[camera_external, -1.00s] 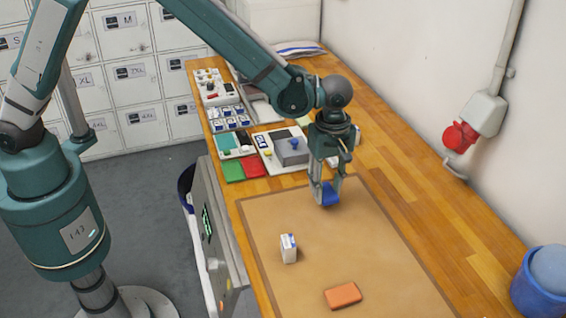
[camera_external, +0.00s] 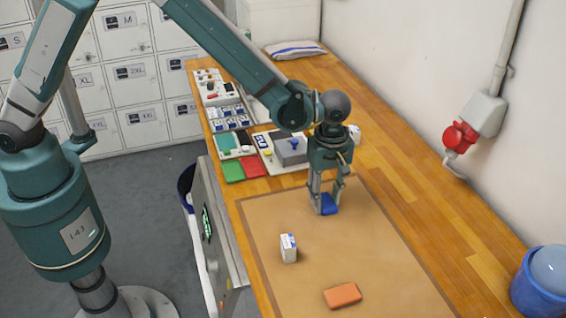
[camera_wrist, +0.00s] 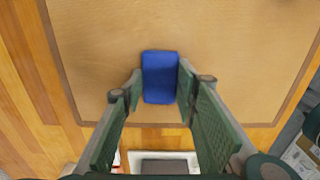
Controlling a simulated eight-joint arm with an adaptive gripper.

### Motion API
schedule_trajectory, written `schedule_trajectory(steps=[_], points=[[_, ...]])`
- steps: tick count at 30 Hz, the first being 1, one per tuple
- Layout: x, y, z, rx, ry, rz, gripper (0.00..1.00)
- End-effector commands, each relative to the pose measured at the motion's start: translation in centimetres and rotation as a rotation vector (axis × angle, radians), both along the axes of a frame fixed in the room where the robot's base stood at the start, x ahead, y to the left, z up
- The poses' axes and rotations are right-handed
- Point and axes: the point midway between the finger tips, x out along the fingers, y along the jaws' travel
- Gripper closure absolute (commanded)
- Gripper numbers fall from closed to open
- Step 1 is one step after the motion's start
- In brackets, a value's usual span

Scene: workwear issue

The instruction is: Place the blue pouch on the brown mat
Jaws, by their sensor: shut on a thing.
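The blue pouch (camera_external: 328,205) is between the fingers of my gripper (camera_external: 325,200), over the far end of the brown mat (camera_external: 360,240). In the wrist view the blue pouch (camera_wrist: 160,77) shows as an upright rectangle with the fingertips of my gripper (camera_wrist: 159,85) pressed to its two sides. The brown mat (camera_wrist: 240,50) lies behind it, with its dark border near the pouch. The pouch is at or just above the mat; I cannot tell whether it touches.
A small white box (camera_external: 289,248) and an orange block (camera_external: 343,295) lie on the mat. Trays with small items, a red pad (camera_external: 254,166) and a grey box (camera_external: 290,150) stand beyond it. A blue bin (camera_external: 540,285) is at the right. The mat's middle is clear.

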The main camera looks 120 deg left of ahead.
Motion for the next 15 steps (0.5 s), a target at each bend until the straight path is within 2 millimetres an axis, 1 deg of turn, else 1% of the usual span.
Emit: schedule_trajectory(steps=[1, 2, 4, 5, 15], points=[[-0.01, 0.01, -0.24, 0.0, 0.0, 0.0, 0.82], [-0.01, 0.01, -0.15, 0.0, 0.0, 0.0, 0.66], [0.0, 0.0, -0.11, 0.0, 0.0, 0.0, 0.57], [0.0, 0.0, -0.1, 0.0, 0.0, 0.0, 0.55], [0.0, 0.0, -0.05, 0.0, 0.0, 0.0, 0.55]])
